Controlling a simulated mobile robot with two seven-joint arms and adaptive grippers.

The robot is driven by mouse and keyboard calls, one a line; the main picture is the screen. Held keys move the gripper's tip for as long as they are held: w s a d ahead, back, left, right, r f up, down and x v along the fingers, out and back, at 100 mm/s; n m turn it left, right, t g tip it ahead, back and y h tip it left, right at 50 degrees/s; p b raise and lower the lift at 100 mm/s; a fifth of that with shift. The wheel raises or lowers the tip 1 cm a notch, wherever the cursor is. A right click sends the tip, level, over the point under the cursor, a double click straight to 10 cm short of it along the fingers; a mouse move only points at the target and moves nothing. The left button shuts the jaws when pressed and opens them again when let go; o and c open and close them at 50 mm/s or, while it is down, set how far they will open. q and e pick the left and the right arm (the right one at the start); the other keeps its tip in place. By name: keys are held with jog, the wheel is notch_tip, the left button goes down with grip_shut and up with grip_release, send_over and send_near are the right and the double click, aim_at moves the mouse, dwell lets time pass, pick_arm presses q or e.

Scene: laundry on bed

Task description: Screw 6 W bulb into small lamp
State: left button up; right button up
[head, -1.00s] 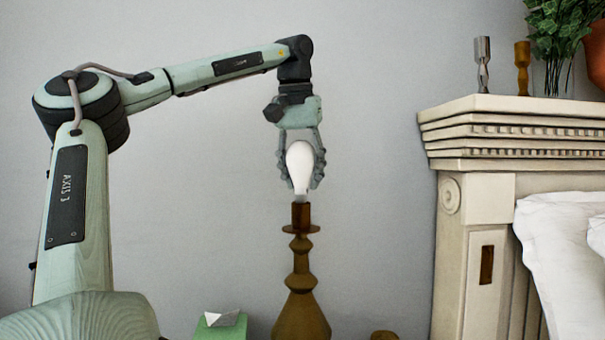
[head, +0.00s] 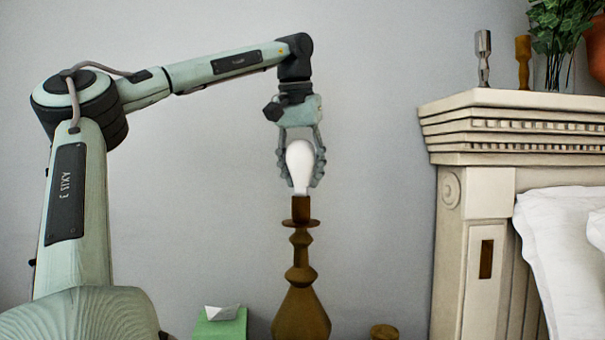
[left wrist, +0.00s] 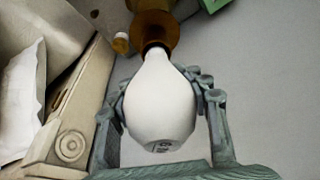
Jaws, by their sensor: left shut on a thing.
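A white bulb (head: 300,164) stands upright, neck down, at the top of the brown lamp (head: 301,310). It also shows in the left wrist view (left wrist: 160,100), with small dark print on its rounded end. The bulb's lower end meets the lamp's socket (head: 301,208); how deep it sits inside I cannot tell. My left gripper (head: 301,170) points down from above and is shut on the bulb, with its fingers on both sides of the glass. My right gripper is in neither view.
A carved cream headboard (head: 470,200) with white bedding (head: 565,240) stands to the right. On its ledge are a silver holder (head: 483,58), a wooden one (head: 523,62) and a plant (head: 560,35). A green box (head: 220,325) is low at the left of the lamp. Plain wall lies behind.

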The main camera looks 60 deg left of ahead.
aim_at(297, 145)
pick_arm(q)
jog(key=o, duration=1.2)
jog(key=shift+f, duration=0.1)
jog(key=v, duration=1.2)
jog(key=shift+a, duration=0.1)
